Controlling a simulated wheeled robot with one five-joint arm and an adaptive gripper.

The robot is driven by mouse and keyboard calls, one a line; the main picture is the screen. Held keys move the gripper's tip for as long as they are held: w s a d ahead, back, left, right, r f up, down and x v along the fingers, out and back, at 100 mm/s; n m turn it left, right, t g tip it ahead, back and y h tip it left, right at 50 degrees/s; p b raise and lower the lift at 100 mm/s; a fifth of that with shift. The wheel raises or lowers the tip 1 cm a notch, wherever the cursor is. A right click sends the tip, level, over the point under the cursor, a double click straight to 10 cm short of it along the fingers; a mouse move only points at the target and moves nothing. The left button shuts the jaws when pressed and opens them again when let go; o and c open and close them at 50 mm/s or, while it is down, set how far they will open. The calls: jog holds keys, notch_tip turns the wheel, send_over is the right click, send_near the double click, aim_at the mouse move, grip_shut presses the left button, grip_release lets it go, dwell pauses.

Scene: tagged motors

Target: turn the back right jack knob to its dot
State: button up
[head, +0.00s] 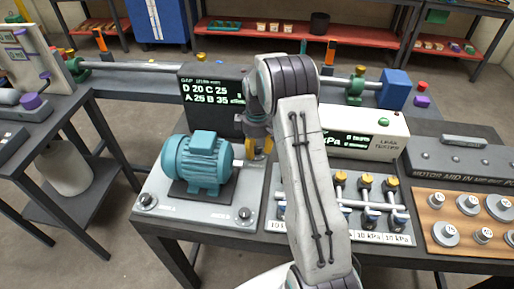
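A teal motor (198,163) sits on a light grey plate (195,212) on the bench. Jack knobs show at the plate's front left (148,201) and front right (244,214) corners. My gripper (261,149) has yellow fingers and points down over the plate's back right area, just right of the motor's shaft end. The back right jack knob and its dot are not discernible; the gripper and arm cover that area. The finger spacing and any contact are too small to tell. A dark display (211,91) behind the motor reads D 20, C 25, A 25, B 35.
My arm crosses the middle of the view. A blue box (394,89) and a shaft rig stand behind. A side table is at left.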

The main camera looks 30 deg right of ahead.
aim_at(257, 149)
jog(key=shift+o, duration=1.4)
jog(key=shift+r, duration=0.1)
notch_tip(257, 149, up, 12)
